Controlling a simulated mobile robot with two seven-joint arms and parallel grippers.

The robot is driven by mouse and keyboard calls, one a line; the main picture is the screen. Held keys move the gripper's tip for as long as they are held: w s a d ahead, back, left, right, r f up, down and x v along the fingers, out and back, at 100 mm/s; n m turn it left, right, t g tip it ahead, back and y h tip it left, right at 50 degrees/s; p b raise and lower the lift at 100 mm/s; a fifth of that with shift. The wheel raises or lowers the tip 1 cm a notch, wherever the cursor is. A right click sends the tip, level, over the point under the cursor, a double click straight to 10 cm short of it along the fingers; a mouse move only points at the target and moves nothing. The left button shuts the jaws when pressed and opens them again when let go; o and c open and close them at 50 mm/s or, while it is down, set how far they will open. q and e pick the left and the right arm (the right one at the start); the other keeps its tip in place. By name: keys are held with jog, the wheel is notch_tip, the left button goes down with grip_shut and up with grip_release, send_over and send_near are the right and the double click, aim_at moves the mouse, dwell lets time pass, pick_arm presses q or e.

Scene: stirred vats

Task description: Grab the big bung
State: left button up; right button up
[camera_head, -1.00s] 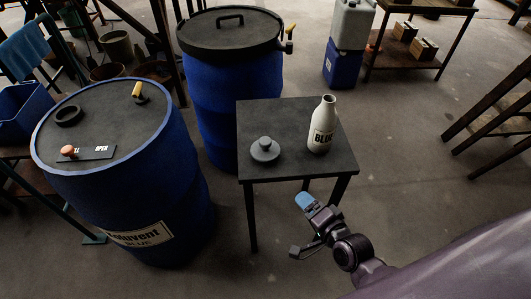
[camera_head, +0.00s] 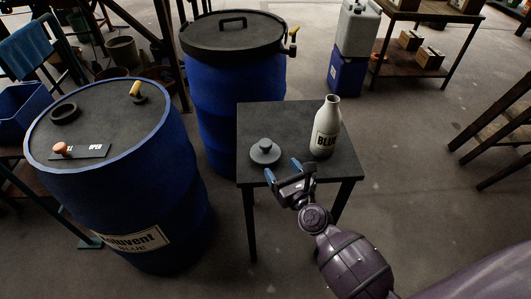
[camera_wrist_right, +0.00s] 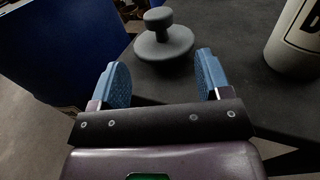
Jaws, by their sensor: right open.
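The big bung (camera_head: 265,152) is a dark grey disc with a round knob on top. It stands upright on the small dark table (camera_head: 301,115), near the table's front left. It also shows in the right wrist view (camera_wrist_right: 163,42), beyond and between the fingertips. My right gripper (camera_head: 283,170) is open and empty at the table's front edge, just short of the bung and apart from it. Its two blue finger pads show in the right wrist view (camera_wrist_right: 163,80). My left gripper is not in view.
A white bottle (camera_head: 326,128) marked BLUE stands on the table to the right of the bung. A blue vat (camera_head: 140,215) with a ring opening and a sliding plate on top is at left. Another lidded blue vat (camera_head: 236,95) stands behind the table.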

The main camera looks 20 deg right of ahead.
aim_at(267, 148)
jog(key=shift+w+a, duration=0.15)
jog(key=shift+w, duration=1.4)
jog(key=shift+w+a, duration=0.2)
jog(key=shift+w, duration=1.35)
jog(key=shift+w+a, duration=0.15)
jog(key=shift+w, duration=1.4)
jog(key=c, duration=1)
